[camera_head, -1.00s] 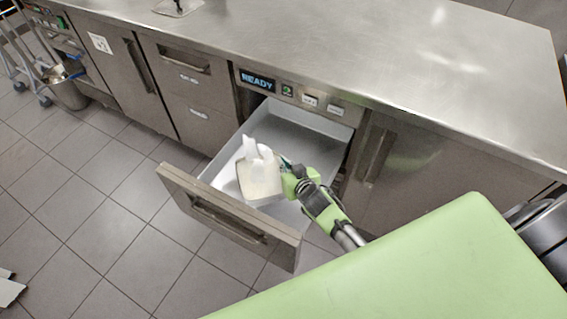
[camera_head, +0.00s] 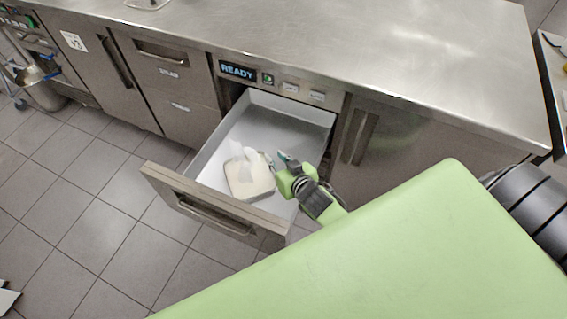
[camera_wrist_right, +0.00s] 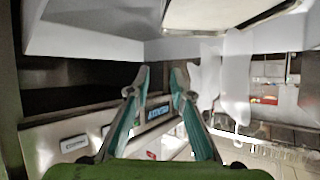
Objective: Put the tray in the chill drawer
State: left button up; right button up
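The tray (camera_head: 262,188), small and pale beige with a light rim, is inside the open chill drawer (camera_head: 211,163), toward its front. White, partly see-through upright shapes (camera_head: 241,166) stand on it; they also show in the right wrist view (camera_wrist_right: 236,78). The tray's edge shows at the top of that view (camera_wrist_right: 225,14). My right gripper (camera_head: 272,158) is just right of the tray, over the drawer. Its two fingers (camera_wrist_right: 160,78) are apart with nothing between them. The tray appears to rest on the drawer floor. My left gripper is not in view.
The drawer front (camera_head: 208,207) sticks out over the tiled floor. A display reading READY (camera_head: 238,71) is above the drawer. The steel counter (camera_head: 330,45) above is mostly clear. A closed cabinet door (camera_head: 420,160) is to the right. A metal pot (camera_head: 42,92) stands far left.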

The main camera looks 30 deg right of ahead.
jog(key=v, duration=0.5)
jog(key=shift+s+r, duration=0.25)
jog(key=shift+s, duration=0.05)
jog(key=shift+s, duration=0.1)
jog(key=s+a+r+n+g, duration=0.2)
jog(key=s+g, duration=0.3)
jog(key=s, duration=0.5)
jog(key=s+a+r+n+g, duration=0.15)
jog(key=s+g, duration=0.25)
jog(key=s, duration=0.6)
notch_tip(320, 180, down, 24)
jog(key=s+g, duration=0.1)
jog(key=s, duration=0.1)
jog(key=s+d+f, duration=0.1)
jog(key=s+f, duration=0.7)
jog(key=f, duration=0.1)
jog(key=s+d+f+g, duration=0.1)
jog(key=s+d+f, duration=0.1)
jog(key=s+f, duration=0.7)
jog(key=shift+s+d+g, duration=0.2)
jog(key=shift+d+g, duration=0.05)
jog(key=shift+g, duration=0.05)
